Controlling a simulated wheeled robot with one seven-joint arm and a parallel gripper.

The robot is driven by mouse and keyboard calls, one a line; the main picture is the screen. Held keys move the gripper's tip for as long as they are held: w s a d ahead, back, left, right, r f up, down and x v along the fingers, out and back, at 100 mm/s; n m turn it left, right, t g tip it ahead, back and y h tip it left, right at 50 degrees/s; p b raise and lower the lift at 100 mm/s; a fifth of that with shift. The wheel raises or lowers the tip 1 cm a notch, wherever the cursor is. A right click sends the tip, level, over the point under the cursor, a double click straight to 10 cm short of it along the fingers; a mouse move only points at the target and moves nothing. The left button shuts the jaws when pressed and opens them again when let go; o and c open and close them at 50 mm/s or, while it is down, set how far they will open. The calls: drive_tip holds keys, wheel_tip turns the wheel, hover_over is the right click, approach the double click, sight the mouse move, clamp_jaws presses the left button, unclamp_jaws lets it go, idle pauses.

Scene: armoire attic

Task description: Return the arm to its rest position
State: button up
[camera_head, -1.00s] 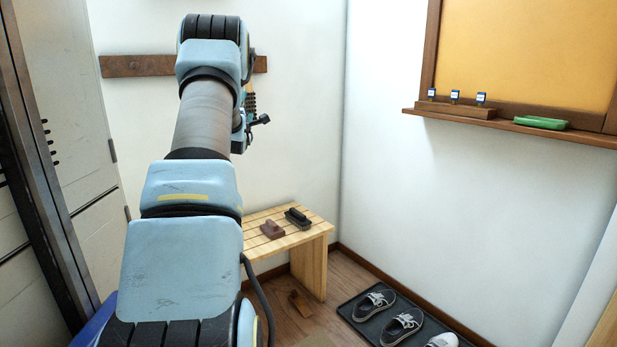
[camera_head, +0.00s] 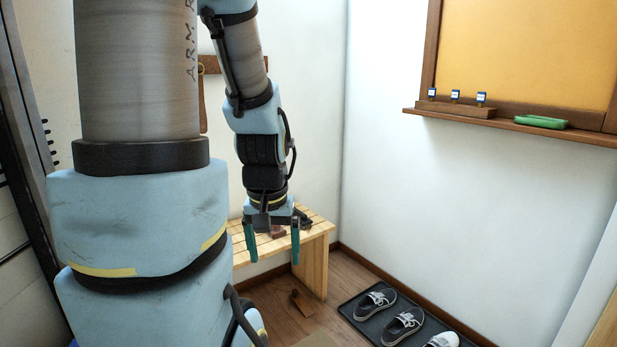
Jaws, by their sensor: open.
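My arm fills the left half of the head view, with its upper link close to the camera and its forearm folded down behind it. My gripper (camera_head: 273,246) points downward in front of the slatted wooden bench (camera_head: 316,252). Its two teal fingers are spread apart with nothing between them. A reddish-brown brush (camera_head: 278,232) on the bench shows between the fingers, behind them. The gripper hides part of the bench top and most of the dark brush there.
A black tray (camera_head: 349,309) with several shoes lies on the floor at right. A wooden ledge (camera_head: 560,134) on the right wall bears a green dish (camera_head: 540,122) and small blue-and-white items. A brown wall rail (camera_head: 210,66) is partly behind my arm. Open air lies right of my gripper.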

wheel_tip(320, 180, up, 17)
drive_tip(key=p, duration=1.7)
drive_tip(key=shift+s+a+r, duration=0.15)
drive_tip(key=shift+s+a, duration=0.05)
drive_tip(key=shift+s, duration=0.25)
drive_tip(key=shift+s+a, duration=0.1)
drive_tip(key=shift+a, duration=0.05)
